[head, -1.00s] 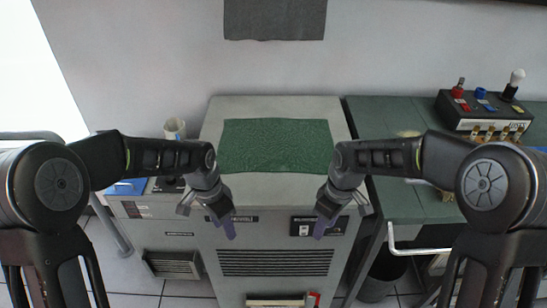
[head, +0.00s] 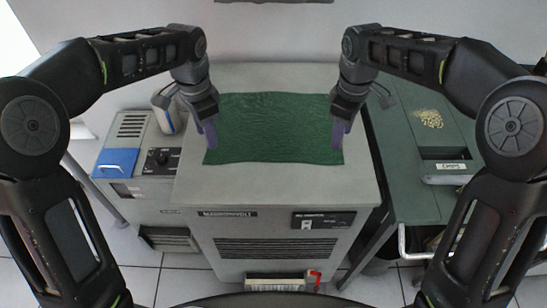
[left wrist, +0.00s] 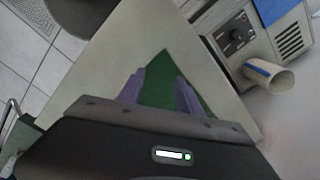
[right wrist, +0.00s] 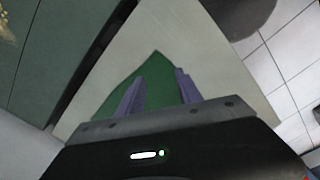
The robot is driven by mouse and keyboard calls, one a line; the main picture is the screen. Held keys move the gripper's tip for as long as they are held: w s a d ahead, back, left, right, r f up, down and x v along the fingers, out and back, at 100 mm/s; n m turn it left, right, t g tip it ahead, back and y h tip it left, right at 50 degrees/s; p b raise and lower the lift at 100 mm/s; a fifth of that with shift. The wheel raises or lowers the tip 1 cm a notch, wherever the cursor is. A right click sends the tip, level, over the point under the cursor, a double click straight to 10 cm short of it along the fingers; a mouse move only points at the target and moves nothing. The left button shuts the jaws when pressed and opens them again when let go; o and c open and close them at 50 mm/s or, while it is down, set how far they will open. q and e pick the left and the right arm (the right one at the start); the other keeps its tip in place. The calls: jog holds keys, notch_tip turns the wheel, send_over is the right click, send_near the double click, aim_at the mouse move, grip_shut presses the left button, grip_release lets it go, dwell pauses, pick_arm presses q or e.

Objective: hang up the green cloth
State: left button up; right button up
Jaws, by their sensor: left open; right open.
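The green cloth (head: 272,128) lies spread flat on top of the grey cabinet (head: 275,190). My left gripper (head: 211,135) is open at the cloth's left edge, and my right gripper (head: 338,133) is open at its right edge. In the left wrist view a corner of the cloth (left wrist: 160,82) lies between and below the open purple fingers (left wrist: 160,90). In the right wrist view another corner of the cloth (right wrist: 155,85) shows between the open fingers (right wrist: 160,92). I cannot tell whether the fingers touch the cloth.
A cup-like cylinder (head: 165,112) and a control box with a blue panel (head: 117,162) stand left of the cabinet. A green bench (head: 415,195) with a small device (head: 447,172) stands at right. A dark edge shows on the wall (head: 275,1) above.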

aim_at(213, 160)
pick_arm(q)
jog(key=shift+f, duration=4.05)
pick_arm(e)
jog(key=shift+f, duration=4.1)
pick_arm(q)
jog(key=shift+f, duration=0.2)
pick_arm(e)
jog(key=shift+f, duration=0.15)
pick_arm(q)
jog(key=shift+c, duration=0.4)
pick_arm(e)
jog(key=shift+c, duration=0.3)
pick_arm(q)
grip_shut()
pick_arm(e)
grip_shut()
pick_arm(q)
jog(key=shift+r, duration=0.1)
